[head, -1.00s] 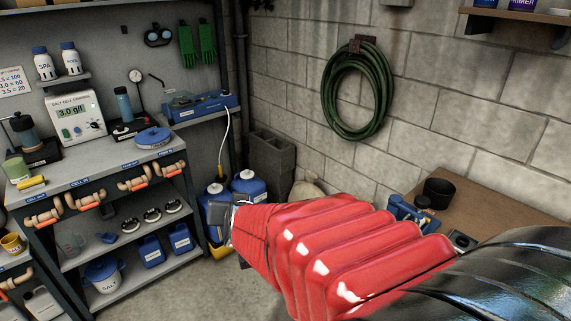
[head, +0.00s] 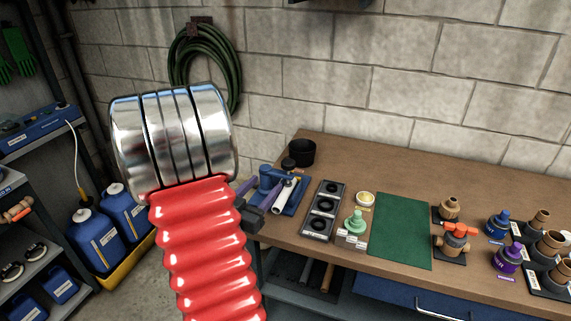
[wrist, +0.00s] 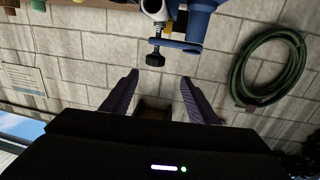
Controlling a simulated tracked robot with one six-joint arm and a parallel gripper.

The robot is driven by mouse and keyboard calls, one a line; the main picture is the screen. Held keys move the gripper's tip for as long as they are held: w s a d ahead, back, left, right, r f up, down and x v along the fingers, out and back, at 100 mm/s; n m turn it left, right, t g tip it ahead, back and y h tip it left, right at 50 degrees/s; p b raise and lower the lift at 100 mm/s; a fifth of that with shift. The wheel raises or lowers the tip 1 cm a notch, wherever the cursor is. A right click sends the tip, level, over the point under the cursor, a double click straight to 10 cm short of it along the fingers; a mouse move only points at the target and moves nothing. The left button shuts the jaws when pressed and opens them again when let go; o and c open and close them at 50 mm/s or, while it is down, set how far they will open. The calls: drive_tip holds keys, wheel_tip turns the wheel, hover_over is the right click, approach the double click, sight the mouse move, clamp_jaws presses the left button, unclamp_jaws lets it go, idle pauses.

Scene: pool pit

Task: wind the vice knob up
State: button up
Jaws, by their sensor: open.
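The blue vice (head: 268,180) stands at the left end of the bench, with a white pipe-like piece (head: 286,190) beside it. Its black knob (head: 288,163) shows at its top. In the wrist view the knob (wrist: 155,60) hangs below the blue arm (wrist: 176,45) of the vice, apart from both fingers. My gripper (wrist: 160,88) is open and empty, its purple fingers spread below the knob in that picture. In the head view my gripper (head: 259,192) is by the vice, partly hidden by my red arm sleeve.
A black cup (head: 302,152) stands behind the vice. To the right are a black tray (head: 324,209), a green mat (head: 401,237) and several fittings (head: 455,241). A coiled green hose (head: 236,75) hangs on the block wall.

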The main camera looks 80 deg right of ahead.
sight(285, 167)
drive_tip(key=shift+s, duration=0.45)
drive_tip(key=shift+d, duration=0.15)
drive_tip(key=x, duration=1.3)
drive_tip(key=shift+s+d+r, duration=0.1)
drive_tip(key=shift+s+d, duration=0.05)
drive_tip(key=shift+d, duration=0.1)
drive_tip(key=c, duration=1)
